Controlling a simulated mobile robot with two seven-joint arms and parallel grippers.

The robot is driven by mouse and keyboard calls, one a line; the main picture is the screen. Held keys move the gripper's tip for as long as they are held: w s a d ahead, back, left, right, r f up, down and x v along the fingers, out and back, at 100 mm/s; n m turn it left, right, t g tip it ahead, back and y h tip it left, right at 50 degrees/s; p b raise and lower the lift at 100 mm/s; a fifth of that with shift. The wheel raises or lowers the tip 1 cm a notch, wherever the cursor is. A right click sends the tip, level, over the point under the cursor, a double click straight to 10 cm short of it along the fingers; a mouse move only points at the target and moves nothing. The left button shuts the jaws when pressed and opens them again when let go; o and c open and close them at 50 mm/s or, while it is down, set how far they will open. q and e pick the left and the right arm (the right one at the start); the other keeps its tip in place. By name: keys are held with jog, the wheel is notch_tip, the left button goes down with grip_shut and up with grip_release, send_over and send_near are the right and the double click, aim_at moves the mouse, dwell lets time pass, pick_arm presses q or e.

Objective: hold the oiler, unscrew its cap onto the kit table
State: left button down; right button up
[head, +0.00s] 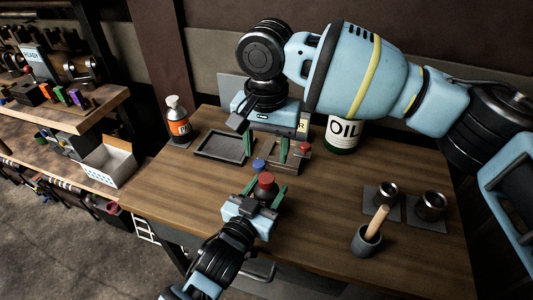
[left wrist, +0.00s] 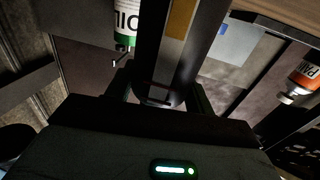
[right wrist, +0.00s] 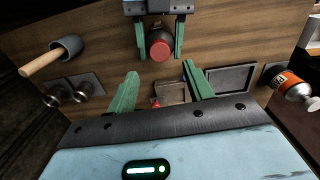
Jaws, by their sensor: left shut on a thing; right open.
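The oiler (right wrist: 159,36), a dark round body with a red cap (head: 266,179) on top, stands upright between the green fingers of my left gripper (head: 264,192), which is shut on it above the front middle of the kit table (head: 330,200). The red cap also shows in the right wrist view (right wrist: 161,51). My right gripper (head: 267,148) is open and empty, behind the oiler and above a small divided tray. Its two green fingers (right wrist: 162,88) are apart from the cap.
An empty dark tray (head: 222,147) lies left of the divided tray (head: 285,158), with a blue and a red knob nearby. An orange-labelled bottle (head: 178,122) and an OIL can (head: 342,135) stand at the back. Metal cups (head: 430,205) and a handled pot (head: 366,240) occupy the right.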

aim_at(266, 177)
jog(key=m, duration=0.5)
jog(key=shift+f, duration=4)
